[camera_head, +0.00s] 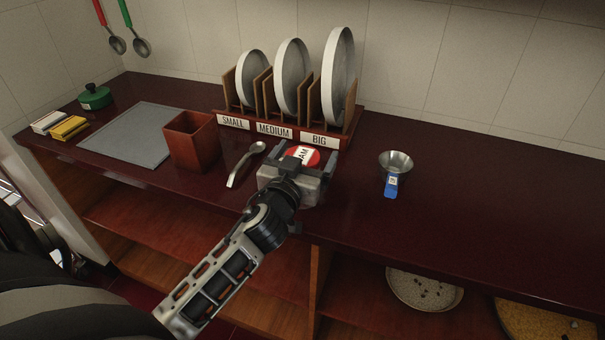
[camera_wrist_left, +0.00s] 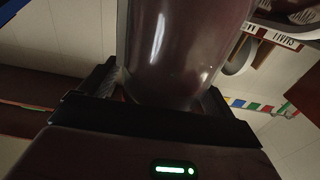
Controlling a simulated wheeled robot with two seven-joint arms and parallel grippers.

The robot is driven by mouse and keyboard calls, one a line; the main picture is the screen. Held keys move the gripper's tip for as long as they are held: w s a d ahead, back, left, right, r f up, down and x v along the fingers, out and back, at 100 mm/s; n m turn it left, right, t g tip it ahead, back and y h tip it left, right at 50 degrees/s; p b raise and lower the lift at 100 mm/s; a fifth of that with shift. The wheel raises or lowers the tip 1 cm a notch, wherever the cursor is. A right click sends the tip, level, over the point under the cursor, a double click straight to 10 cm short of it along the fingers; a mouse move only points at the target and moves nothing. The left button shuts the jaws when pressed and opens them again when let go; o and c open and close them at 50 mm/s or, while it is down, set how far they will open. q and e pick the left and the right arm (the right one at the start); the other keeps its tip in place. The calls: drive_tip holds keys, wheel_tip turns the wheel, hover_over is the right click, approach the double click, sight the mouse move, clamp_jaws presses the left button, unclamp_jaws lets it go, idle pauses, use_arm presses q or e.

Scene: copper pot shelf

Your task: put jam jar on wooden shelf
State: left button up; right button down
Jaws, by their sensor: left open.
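The jam jar (camera_head: 304,154) has a red lid with a white label reading "AM" in part. It stands on the dark red counter in front of the plate rack. My left gripper (camera_head: 301,166) is at the jar, with its open fingers on either side of it. In the left wrist view the dark, shiny jar body (camera_wrist_left: 175,50) stands between the fingers (camera_wrist_left: 165,95). The gripper hides the jar's lower part in the head view. The wooden shelf (camera_head: 190,237) under the counter shows open compartments. My right gripper is not in view.
A plate rack (camera_head: 233,122) with labelled slots stands behind the jar. A spoon (camera_head: 245,163) and a red-brown square box (camera_head: 190,141) lie to the left. Bowls (camera_head: 424,289) sit on the lower right shelf.

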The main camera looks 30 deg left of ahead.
use_arm(q)
drive_tip(key=shift+w, duration=0.1)
drive_tip(key=c, duration=1.4)
drive_tip(key=shift+r, duration=0.15)
